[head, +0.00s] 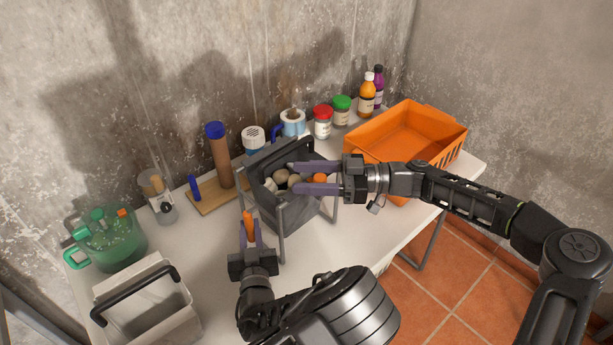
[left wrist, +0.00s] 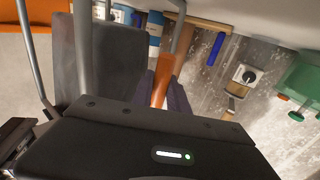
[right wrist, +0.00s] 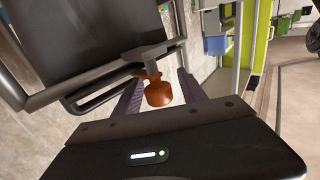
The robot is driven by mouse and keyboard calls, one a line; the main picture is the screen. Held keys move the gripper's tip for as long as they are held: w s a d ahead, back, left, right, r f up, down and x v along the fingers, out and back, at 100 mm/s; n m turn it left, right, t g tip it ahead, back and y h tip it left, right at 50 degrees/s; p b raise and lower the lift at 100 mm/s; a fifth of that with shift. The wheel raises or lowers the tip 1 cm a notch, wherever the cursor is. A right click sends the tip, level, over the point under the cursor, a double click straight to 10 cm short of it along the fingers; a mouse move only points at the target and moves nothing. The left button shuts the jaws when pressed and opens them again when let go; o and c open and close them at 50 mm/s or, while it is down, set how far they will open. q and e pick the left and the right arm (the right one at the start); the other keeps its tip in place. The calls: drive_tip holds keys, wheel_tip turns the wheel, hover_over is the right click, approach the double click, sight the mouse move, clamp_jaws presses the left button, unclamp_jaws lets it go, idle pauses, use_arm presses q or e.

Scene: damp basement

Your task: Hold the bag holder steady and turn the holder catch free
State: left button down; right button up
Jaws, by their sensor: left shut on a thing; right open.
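The bag holder is a grey metal frame (head: 281,238) around a dark grey bag (head: 290,213) with several round, potato-like things (head: 283,177) in it. My left gripper (head: 248,222) is shut on an orange grip at the holder's near left side; the orange grip (left wrist: 163,80) shows between the fingers in the left wrist view. The holder catch, an orange knob (head: 320,178), sits between the fingers of my right gripper (head: 295,177). In the right wrist view the knob (right wrist: 158,94) hangs on a grey stem, with gaps to both open fingers.
An orange basket (head: 435,120) stands at the right. Jars and bottles (head: 323,122) line the back wall. A wooden board (head: 218,195) with a brown cylinder is left of the holder. A green jug (head: 105,240) and a pale handled bin (head: 145,305) stand at the left.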

drive_tip(key=shift+c, duration=0.6)
clamp_jaws()
